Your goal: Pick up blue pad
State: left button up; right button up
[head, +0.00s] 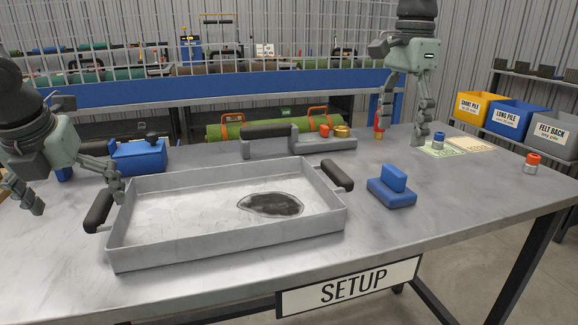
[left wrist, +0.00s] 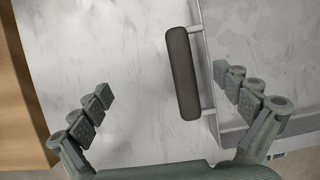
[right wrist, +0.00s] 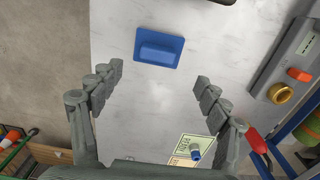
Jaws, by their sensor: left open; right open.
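The blue pad (head: 392,188) is a flat block with an upright grip on top. It lies on the metal table right of the grey tray. In the right wrist view the blue pad (right wrist: 159,48) lies beyond my right gripper's fingertips. My right gripper (head: 403,138) is open and empty above the table's back right, apart from the pad; its fingers show in the right wrist view (right wrist: 160,73). My left gripper (head: 80,196) is open at the tray's left end, with the tray's left handle (left wrist: 182,73) between its fingers in the left wrist view.
The grey tray (head: 225,237) has a dark patch inside and black handles. A grey fixture (head: 300,143) stands at the back. A red-capped piece (head: 531,164) stands at right. The table's front right is clear.

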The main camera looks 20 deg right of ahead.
aim_at(394, 169)
notch_tip(394, 169, down, 10)
jog(key=shift+s+r, duration=0.15)
jog(key=shift+r, duration=0.05)
jog(key=c, duration=1.3)
jog(key=shift+r, duration=0.15)
notch_tip(394, 169, up, 10)
jog(key=shift+f, duration=0.1)
